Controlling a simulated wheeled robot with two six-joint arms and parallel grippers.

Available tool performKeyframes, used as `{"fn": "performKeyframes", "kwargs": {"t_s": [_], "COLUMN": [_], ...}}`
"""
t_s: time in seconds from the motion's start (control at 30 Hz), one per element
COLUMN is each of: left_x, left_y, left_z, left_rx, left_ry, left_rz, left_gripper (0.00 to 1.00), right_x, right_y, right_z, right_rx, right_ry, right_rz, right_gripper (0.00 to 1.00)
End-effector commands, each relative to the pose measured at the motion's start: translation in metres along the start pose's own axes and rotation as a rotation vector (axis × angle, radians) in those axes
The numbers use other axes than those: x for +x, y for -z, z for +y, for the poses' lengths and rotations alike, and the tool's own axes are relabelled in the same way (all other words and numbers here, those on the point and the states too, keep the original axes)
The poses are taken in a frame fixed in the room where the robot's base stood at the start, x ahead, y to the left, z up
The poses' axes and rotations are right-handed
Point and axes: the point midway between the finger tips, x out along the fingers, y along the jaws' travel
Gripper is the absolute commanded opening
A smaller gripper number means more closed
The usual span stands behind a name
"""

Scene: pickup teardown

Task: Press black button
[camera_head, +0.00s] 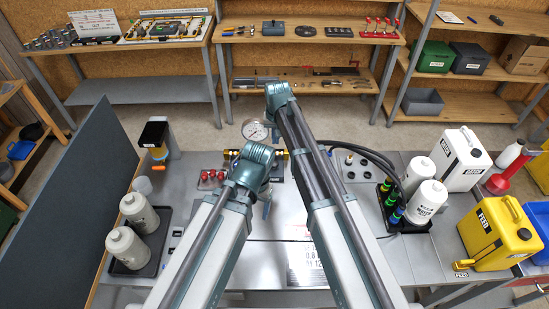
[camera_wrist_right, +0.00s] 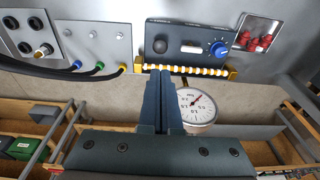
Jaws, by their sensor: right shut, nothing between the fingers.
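The black button (camera_wrist_right: 159,46) is a dark round cap on a blue-grey box (camera_wrist_right: 188,57) in the right wrist view, beside a white label plate and a blue knob (camera_wrist_right: 219,49). My right gripper (camera_wrist_right: 161,72) is shut and empty; its fingertips appear just below the button in that view, over the box's yellow-and-white edge strip. I cannot tell whether they touch the box. In the head view the right gripper (camera_head: 272,134) is small, near the gauge, and my arms hide most of the box. My left gripper (camera_head: 266,197) is partly hidden by its arm; its fingers are unclear.
A round white gauge (camera_head: 255,130) stands just behind the box. Red parts in a tray (camera_head: 210,179) lie to its left. Black hoses (camera_head: 365,152), bottles (camera_head: 426,200) and a yellow can (camera_head: 497,235) are on the right. A dark panel (camera_head: 72,205) stands at the left.

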Motion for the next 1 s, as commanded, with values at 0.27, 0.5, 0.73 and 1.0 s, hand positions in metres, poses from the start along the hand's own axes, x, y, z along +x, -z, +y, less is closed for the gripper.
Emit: {"fn": "performKeyframes", "kwargs": {"t_s": [0.27, 0.5, 0.73, 1.0], "left_x": [0.004, 0.023, 0.054, 0.093], "left_y": [0.000, 0.002, 0.004, 0.006], "left_z": [0.000, 0.002, 0.005, 0.008], "left_rx": [0.000, -0.002, 0.001, 0.011], "left_ry": [0.000, 0.000, 0.001, 0.002], "left_rz": [0.000, 0.001, 0.001, 0.001], "left_gripper": [0.78, 0.78, 0.78, 0.78], "right_x": [0.004, 0.023, 0.055, 0.094], "right_y": [0.000, 0.000, 0.000, 0.000], "right_z": [0.000, 0.000, 0.000, 0.000], "right_rx": [0.000, 0.000, 0.000, 0.000], "right_ry": [0.001, 0.001, 0.001, 0.001], "right_rz": [0.001, 0.001, 0.001, 0.001], "right_gripper": [0.00, 0.00, 0.00, 0.00]}}
